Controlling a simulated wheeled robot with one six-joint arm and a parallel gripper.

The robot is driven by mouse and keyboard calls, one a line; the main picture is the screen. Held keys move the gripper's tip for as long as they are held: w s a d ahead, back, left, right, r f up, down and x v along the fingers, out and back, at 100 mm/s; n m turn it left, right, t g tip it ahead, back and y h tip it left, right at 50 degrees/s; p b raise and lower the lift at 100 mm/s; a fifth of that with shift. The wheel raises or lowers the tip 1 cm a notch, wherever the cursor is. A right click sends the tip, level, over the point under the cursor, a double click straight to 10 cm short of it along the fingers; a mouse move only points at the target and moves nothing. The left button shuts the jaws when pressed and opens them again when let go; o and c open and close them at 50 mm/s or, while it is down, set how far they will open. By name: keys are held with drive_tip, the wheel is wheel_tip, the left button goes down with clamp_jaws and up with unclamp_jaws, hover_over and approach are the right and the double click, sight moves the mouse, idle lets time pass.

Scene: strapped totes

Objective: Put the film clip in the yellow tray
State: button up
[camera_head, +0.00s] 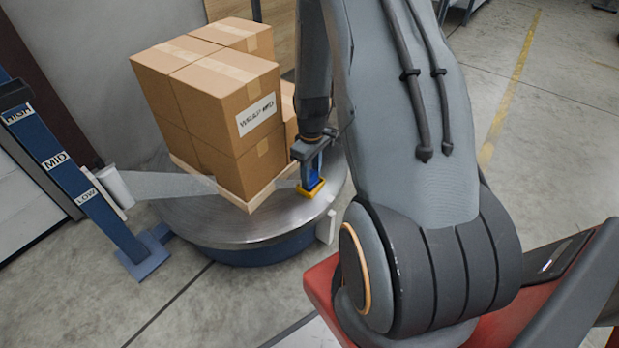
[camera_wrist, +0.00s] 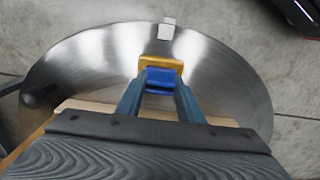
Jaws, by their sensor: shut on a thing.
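My gripper (camera_head: 310,176) reaches down beside the boxes, over the turntable. In the wrist view its two blue fingers (camera_wrist: 160,88) are shut on a bright blue piece, which I take to be the film clip (camera_wrist: 160,76). The yellow tray (camera_wrist: 161,62) is small and shows just beyond the clip; in the head view the yellow tray (camera_head: 313,191) sits on the turntable right under the fingertips. The clip is at or just above the tray. I cannot tell whether it touches the tray's floor, and the fingers hide part of the tray.
Stacked cartons (camera_head: 205,95) on a pallet (camera_head: 247,203) stand on the round metal turntable (camera_head: 245,232), close left of my gripper. Grey film (camera_head: 165,185) stretches from the load to a blue post (camera_head: 75,180) marked HIGH, MID and LOW. A pale block (camera_wrist: 167,29) is at the turntable's edge.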

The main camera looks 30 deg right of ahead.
drive_tip(key=shift+f, duration=0.2)
drive_tip(key=o, duration=1)
drive_tip(key=shift+f, duration=0.1)
drive_tip(key=shift+o, duration=0.2)
wheel_tip(320, 180, up, 12)
drive_tip(key=p, duration=0.4)
drive_tip(key=shift+r, duration=0.2)
